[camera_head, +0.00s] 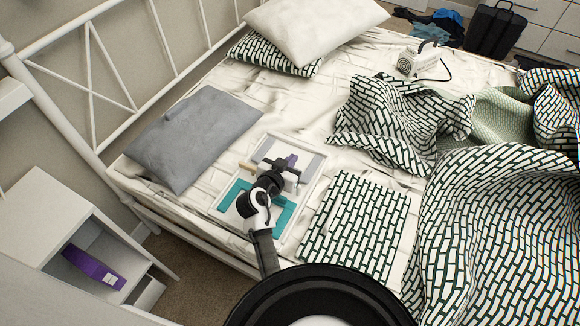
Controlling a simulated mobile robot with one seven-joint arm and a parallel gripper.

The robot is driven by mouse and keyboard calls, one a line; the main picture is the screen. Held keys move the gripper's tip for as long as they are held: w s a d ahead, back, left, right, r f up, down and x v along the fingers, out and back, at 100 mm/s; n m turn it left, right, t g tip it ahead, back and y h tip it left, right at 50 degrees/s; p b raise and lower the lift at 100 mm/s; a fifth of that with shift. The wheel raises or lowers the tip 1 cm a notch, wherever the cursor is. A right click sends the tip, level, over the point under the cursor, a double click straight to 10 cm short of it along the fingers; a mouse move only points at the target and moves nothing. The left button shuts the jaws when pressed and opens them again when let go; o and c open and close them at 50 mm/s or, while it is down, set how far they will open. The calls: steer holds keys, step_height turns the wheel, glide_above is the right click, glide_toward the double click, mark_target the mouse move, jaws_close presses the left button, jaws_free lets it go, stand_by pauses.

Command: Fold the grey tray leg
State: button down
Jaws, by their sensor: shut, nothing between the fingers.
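A white-rimmed tray (304,203) lies on the bed near its front edge. A teal panel (285,213) shows on its near part and grey surfaces (311,164) on its far part. I cannot clearly tell which part is the grey leg, as my arm and hand cover the middle of the tray. My gripper (288,166) is over the far middle of the tray, shut and empty. Its fingertips are small and hard to make out, and I cannot tell whether they touch the tray. A small purple thing (291,158) shows beside my gripper.
A grey pillow (196,138) lies left of the tray. A folded patterned cloth (355,225) lies close on the right, with a rumpled patterned blanket (500,235) beyond. The white metal bed frame (95,150) and a nightstand (62,225) stand at left. Some bare sheet lies behind the tray.

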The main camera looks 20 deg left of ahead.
steer(key=f, duration=0.4)
steer(key=shift+s, duration=0.2)
steer(key=shift+f, duration=0.1)
